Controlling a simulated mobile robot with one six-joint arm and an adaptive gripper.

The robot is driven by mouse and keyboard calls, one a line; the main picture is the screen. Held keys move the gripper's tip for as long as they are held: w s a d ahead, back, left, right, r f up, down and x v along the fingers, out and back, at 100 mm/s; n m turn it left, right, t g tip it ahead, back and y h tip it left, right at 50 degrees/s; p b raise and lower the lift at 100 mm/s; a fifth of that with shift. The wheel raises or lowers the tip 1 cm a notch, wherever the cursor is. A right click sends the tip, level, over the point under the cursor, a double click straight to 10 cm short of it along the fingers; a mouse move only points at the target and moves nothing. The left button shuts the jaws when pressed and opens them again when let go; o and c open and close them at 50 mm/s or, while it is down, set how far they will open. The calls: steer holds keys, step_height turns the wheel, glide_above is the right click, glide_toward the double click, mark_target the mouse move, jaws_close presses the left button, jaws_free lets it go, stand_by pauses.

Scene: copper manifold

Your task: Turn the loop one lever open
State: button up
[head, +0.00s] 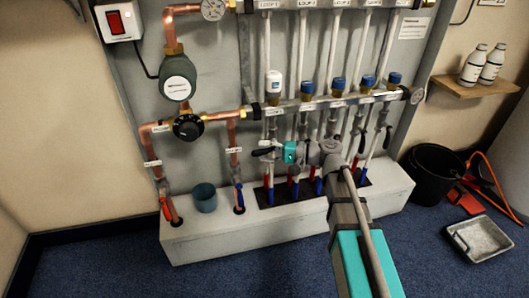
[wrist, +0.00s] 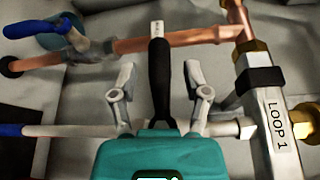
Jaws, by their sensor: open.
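My gripper (wrist: 160,72) is open, with one finger on each side of the handle. Gaps show between the handle and both fingers. The LOOP 1 label (wrist: 278,125) is on the pale bar to the right. In the head view my gripper (head: 274,151) is below the lower manifold bar, at the left end of the loop row. A black lever end (head: 262,152) shows just left of it. The lever's pivot is hidden behind my gripper.
A copper pipe (wrist: 180,40) crosses behind the handle, with a blue lever (wrist: 62,38) at upper left. The white plinth (head: 240,238) lies below my gripper. A teal cup (head: 204,198) stands on it. A black bucket (head: 438,170) is at right.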

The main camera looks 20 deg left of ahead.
steer(key=shift+a, duration=0.3)
jaws_close()
steer(key=shift+d, duration=0.25)
steer(key=shift+s+a, duration=0.1)
steer(key=shift+a, duration=0.2)
